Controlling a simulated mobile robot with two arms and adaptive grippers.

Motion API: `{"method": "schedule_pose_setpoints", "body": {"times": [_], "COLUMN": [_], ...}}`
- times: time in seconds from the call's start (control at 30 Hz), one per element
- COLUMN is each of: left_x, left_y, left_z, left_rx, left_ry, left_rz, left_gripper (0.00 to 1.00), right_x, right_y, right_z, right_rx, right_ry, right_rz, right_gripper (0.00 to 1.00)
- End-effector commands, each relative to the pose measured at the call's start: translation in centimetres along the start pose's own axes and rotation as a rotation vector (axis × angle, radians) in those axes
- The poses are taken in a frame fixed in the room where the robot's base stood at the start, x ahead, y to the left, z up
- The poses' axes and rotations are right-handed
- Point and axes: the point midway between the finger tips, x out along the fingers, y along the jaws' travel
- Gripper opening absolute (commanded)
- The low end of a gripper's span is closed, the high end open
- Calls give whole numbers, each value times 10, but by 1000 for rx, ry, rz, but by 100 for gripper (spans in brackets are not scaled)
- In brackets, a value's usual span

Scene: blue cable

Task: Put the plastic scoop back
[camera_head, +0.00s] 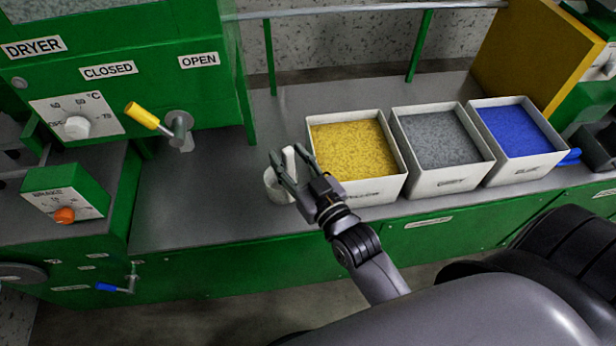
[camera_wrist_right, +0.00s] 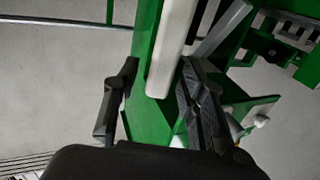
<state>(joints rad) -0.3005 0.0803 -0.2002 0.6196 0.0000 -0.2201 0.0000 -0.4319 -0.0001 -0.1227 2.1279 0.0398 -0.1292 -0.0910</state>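The white plastic scoop (camera_head: 276,187) is at the counter's front edge, left of the yellow bin, with its pale handle (camera_head: 289,160) pointing up. My right gripper (camera_head: 290,165) is at the scoop, with its fingers on either side of the handle. In the right wrist view, a long white bar that looks like the handle (camera_wrist_right: 170,50) lies between the spread fingers (camera_wrist_right: 155,92), closer to the right finger, with a gap at the left one. The gripper partly hides the scoop in the head view. My left gripper is not in view.
Bins of yellow (camera_head: 352,150), grey (camera_head: 440,138) and blue (camera_head: 517,130) granules stand in a row right of the scoop. A green dryer (camera_head: 120,90) with a yellow handle (camera_head: 141,115) is at left. The grey counter (camera_head: 200,205) between is clear.

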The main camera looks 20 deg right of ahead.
Motion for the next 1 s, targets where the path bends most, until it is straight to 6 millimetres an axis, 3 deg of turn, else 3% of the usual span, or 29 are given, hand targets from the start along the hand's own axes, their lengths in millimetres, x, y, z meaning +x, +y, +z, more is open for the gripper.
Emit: {"method": "schedule_pose_setpoints", "body": {"times": [0.3,0.5,0.9,1.0], "left_x": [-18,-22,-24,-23], "left_y": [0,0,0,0], "left_z": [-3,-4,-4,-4], "left_rx": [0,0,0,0], "left_ry": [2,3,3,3], "left_rz": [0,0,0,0], "left_gripper": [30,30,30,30], "right_x": [-65,-94,-106,-105], "right_y": [0,0,0,-1], "right_z": [-1,0,-1,12], "right_rx": [-1,0,0,0], "right_ry": [-5,-4,0,-24], "right_rz": [-1,0,0,-3], "right_gripper": [38,38,38,38]}}
